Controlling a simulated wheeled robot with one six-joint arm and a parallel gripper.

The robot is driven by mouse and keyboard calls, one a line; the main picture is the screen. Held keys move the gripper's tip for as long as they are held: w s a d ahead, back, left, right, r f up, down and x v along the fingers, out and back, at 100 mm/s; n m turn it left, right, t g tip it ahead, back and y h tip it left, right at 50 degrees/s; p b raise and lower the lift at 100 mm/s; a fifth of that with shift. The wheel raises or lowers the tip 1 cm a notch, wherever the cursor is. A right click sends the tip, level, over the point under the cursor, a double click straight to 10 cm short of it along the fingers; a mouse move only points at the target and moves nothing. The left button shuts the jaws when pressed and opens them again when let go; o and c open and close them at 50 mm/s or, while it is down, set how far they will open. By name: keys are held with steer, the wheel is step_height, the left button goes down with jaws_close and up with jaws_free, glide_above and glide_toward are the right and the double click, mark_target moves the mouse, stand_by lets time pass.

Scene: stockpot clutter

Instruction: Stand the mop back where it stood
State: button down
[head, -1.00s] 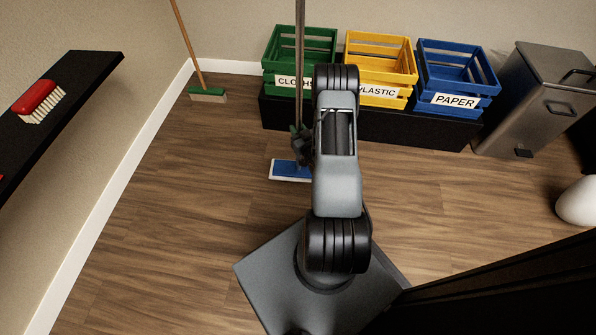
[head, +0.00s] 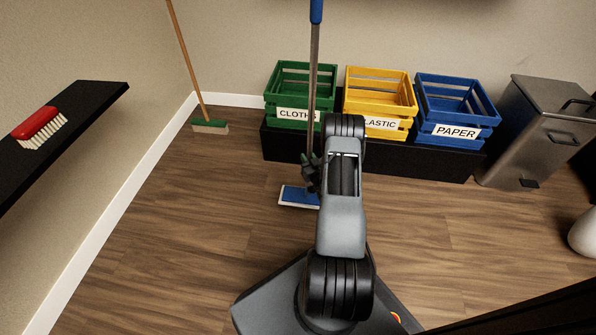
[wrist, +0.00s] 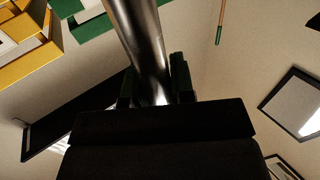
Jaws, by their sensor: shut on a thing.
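The mop (head: 314,90) has a metal pole with a blue grip at the top and a flat blue-and-white head (head: 298,196) low over the floor. The pole looks upright in the head view. I cannot tell if the mop head touches the floor. My gripper (head: 311,172) is shut on the lower part of the pole, and my arm partly hides it and the right end of the mop head. In the wrist view the metal pole (wrist: 141,40) runs up between the green-tipped fingers of my gripper (wrist: 154,88).
A broom (head: 210,126) leans in the left back corner. Green (head: 300,92), yellow (head: 380,98) and blue (head: 455,105) crates stand on a black plinth (head: 420,160), with a metal bin (head: 535,135) to their right. A black shelf (head: 85,125) with a red brush (head: 38,128) is at left. Floor at left is clear.

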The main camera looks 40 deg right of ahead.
steer(key=w+f+b, duration=0.4)
steer(key=w+f, duration=0.1)
steer(key=f, duration=0.4)
steer(key=shift+a+b, duration=0.3)
steer(key=shift+a, duration=0.1)
steer(key=shift+w, duration=0.1)
steer(key=c, duration=1)
jaws_free()
steer(key=shift+f, duration=0.2)
steer(key=shift+a+r, duration=0.15)
